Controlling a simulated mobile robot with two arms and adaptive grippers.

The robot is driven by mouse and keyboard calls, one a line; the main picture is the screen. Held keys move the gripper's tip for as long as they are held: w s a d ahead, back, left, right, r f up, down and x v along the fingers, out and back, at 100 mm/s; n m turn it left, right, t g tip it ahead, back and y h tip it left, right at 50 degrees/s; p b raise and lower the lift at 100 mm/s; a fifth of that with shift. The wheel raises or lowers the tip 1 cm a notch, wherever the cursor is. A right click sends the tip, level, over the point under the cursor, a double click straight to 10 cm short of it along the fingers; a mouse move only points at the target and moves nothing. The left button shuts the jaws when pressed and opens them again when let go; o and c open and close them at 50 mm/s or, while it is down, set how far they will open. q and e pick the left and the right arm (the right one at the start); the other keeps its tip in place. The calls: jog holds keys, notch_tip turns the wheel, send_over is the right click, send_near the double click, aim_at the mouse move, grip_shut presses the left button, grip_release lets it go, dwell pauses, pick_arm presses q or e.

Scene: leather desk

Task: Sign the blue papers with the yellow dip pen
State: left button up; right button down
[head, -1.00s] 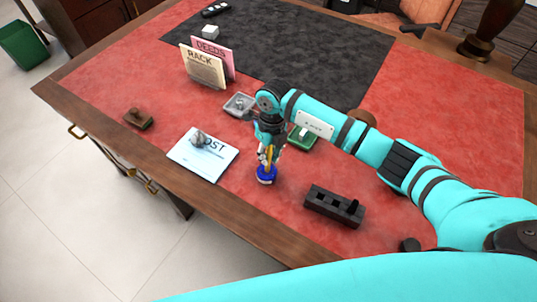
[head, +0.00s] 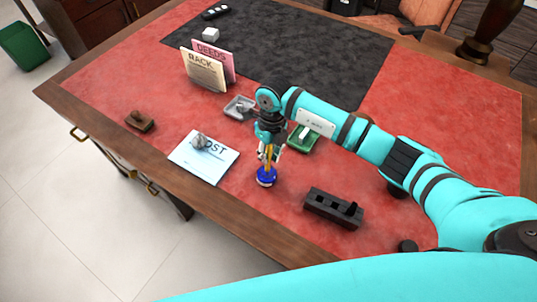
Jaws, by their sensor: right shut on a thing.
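The light blue papers (head: 216,168) lie flat on the red leather, left of my right gripper, with dark lettering that reads "OST" and a grey lump (head: 200,141) on top. My right gripper (head: 269,153) points down and is shut on the yellow dip pen (head: 267,163), which is held roughly upright. The pen's lower end is at the mouth of the blue inkwell (head: 266,178); whether the tip is inside cannot be made out. My left gripper is not in view.
A black slotted holder (head: 332,208) stands right of the inkwell. A green tray (head: 303,140) and a grey tray (head: 239,107) sit behind my gripper. Upright cards "RACK" (head: 204,72) and "DEEDS" (head: 226,64) stand at the back. A brown stamp (head: 139,121) lies left.

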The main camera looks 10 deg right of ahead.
jog(key=shift+r+p, duration=1.4)
jog(key=shift+r, duration=1.05)
jog(key=shift+d+r+n+b, duration=0.15)
jog(key=shift+r+n+b, duration=0.35)
jog(key=shift+n, duration=0.6)
jog(key=s+d+r+n+h+b, duration=0.1)
jog(key=s+n, duration=0.6)
jog(key=n, duration=0.7)
jog(key=s+d+r+n+t+h+b, duration=0.1)
jog(key=s+d+r+n+b, duration=0.2)
jog(key=n, duration=1.1)
jog(key=s+d+r, duration=0.3)
jog(key=r, duration=0.1)
jog(key=shift+s+d+r+b, duration=0.3)
jog(key=shift+s+r+b, duration=0.05)
jog(key=shift+w, duration=0.1)
